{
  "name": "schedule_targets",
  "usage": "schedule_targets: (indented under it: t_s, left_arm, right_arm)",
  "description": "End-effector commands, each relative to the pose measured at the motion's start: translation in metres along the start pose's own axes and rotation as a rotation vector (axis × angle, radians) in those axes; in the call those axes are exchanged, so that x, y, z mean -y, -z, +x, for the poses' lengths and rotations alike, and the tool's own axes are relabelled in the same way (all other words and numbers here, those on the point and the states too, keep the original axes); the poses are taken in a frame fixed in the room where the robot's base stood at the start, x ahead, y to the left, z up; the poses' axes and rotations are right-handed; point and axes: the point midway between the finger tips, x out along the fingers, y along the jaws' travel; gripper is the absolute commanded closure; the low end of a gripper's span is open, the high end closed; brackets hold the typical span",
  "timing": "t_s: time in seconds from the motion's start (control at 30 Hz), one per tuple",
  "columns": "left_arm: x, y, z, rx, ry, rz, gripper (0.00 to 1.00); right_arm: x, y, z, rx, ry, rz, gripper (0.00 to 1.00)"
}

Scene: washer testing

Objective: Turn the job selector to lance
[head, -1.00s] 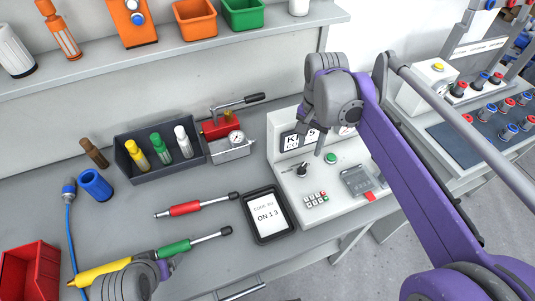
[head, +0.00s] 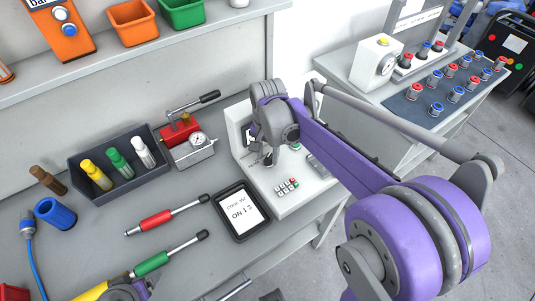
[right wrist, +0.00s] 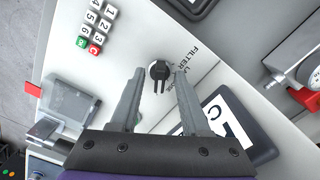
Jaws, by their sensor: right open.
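In the right wrist view my right gripper (right wrist: 160,76) is open, with one finger on each side of the knob and gaps showing. In the head view the right gripper (head: 268,153) is down at the panel and largely hides the knob. My left gripper (head: 130,290) is at the bottom left edge, by a yellow tool and a green-handled wand (head: 152,263); its fingers are unclear.
The panel carries a keypad (head: 287,187) and a green button (head: 296,147). A black tablet (head: 217,209) reading "ON 1 3" lies beside it. A red-handled wand (head: 156,221), a dark bottle tray (head: 90,195) and a red gauge unit (head: 180,130) are to the left.

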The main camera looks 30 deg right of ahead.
Motion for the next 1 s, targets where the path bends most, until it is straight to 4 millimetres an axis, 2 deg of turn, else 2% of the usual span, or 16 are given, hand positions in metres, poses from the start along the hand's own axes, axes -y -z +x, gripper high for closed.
schedule_targets:
  t_s: [0.2,0.47,1.0]
  left_arm:
    - [0.0000,0.0001,-0.0001,0.000,0.000,0.000,0.17]
    - [0.0000,0.0001,-0.0001,0.000,0.000,0.000,0.17]
    - [0.0000,-0.0001,0.0001,0.000,0.000,0.000,0.17]
  right_arm:
    - [0.0001,0.0000,0.0001,0.000,0.000,0.000,0.54]
    - [0.0000,-0.0001,-0.0001,0.000,0.000,0.000,1.00]
    - [-0.0002,0.0000,-0.0002,0.000,0.000,-0.046,1.00]
